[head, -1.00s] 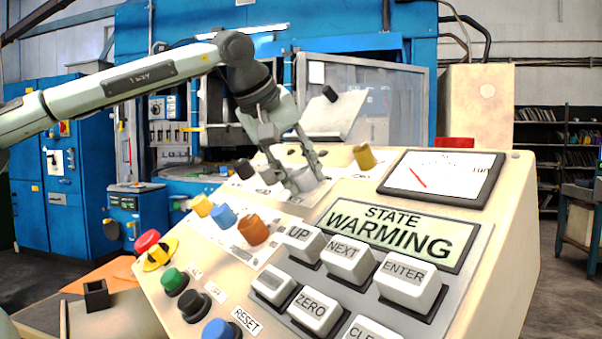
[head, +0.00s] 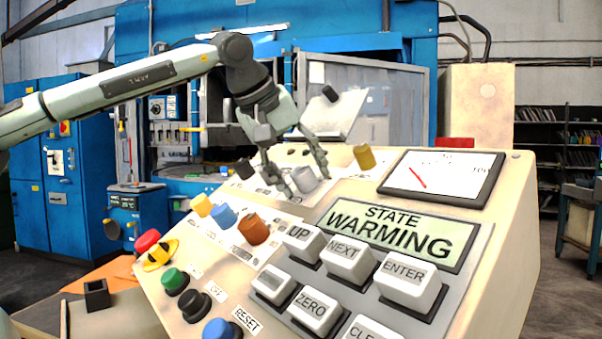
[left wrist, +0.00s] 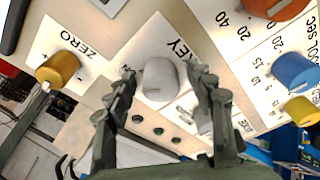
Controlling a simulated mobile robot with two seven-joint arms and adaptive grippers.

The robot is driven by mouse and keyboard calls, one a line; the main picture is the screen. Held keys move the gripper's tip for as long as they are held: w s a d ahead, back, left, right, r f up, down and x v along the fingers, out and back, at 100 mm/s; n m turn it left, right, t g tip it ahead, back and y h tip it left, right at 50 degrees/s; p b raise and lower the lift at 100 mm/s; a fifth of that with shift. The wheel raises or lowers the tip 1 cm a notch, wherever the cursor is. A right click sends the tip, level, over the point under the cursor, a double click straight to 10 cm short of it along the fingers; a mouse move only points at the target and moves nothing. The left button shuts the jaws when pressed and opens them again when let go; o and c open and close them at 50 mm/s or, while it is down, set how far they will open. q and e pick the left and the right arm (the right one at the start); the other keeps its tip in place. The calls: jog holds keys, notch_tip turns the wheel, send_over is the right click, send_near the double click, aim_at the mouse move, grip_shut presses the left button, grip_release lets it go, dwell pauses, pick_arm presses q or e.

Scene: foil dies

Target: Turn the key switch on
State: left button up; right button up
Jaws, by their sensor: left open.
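The key switch is a silver-grey round knob (head: 304,180) beside the word KEY on the sloping panel. It also shows in the left wrist view (left wrist: 160,80). My left gripper (head: 308,185) is open, with its fingertips on either side of the knob and a visible gap to it in the left wrist view (left wrist: 161,76). Which way the knob points is not clear. My right gripper is not in view.
Blue (head: 222,215), orange and yellow knobs stand near the key switch on one side, and a gold ZERO knob (left wrist: 58,68) on the other. A display (head: 395,232) reads STATE WARMING, beside a needle gauge (head: 455,180). Push-buttons fill the near panel.

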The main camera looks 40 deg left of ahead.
pick_arm(q)
jog(key=v, duration=1.2)
dwell(0.4)
